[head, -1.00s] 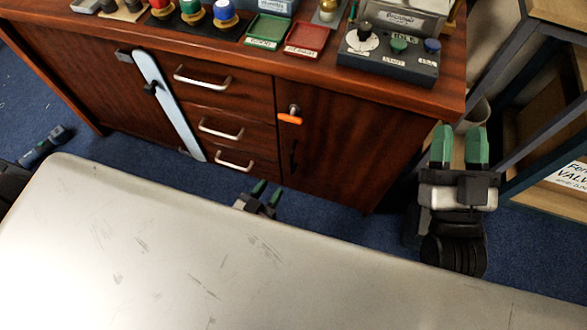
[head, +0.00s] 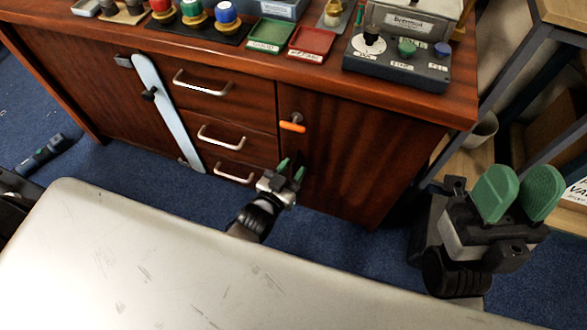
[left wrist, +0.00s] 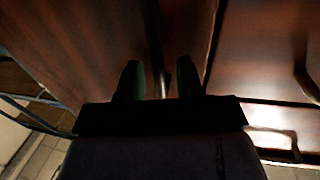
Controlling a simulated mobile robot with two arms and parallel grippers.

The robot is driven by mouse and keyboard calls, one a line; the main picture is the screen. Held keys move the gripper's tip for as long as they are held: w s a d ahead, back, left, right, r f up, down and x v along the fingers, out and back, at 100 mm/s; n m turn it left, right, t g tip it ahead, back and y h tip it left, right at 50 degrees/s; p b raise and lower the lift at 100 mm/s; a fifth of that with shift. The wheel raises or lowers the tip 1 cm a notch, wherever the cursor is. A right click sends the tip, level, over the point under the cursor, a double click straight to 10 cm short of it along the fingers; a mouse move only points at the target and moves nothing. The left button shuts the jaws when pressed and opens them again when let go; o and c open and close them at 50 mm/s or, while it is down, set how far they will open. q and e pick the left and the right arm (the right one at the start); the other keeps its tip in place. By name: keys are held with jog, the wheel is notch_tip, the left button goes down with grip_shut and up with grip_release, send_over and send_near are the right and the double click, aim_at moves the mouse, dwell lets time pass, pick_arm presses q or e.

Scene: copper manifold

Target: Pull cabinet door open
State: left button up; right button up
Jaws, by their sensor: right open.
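The cabinet door (head: 350,150) is the dark reddish-brown panel right of the drawers, and it looks closed. An orange latch (head: 292,126) sits near its upper left corner, turned roughly level. My left gripper (head: 291,170) is at the door's left edge, low down, fingers pointing at the door. In the left wrist view its two fingers (left wrist: 159,80) are apart, with a dark upright bar (left wrist: 157,45), seemingly the door handle, between or just beyond them. Contact cannot be told. My right gripper (head: 517,193) is open and empty, right of the cabinet.
Several drawers with silver handles (head: 222,135) are left of the door. A pale blue bar (head: 168,112) stands across the cabinet further left. The worktop holds trays and a control box (head: 398,65). A shelf frame (head: 490,95) stands at the right. Blue carpet lies in front.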

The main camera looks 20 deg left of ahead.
pick_arm(q)
jog(key=shift+w+d, duration=0.1)
jog(key=shift+w, duration=0.15)
jog(key=shift+c, duration=0.3)
grip_shut()
jog(key=shift+s, duration=0.1)
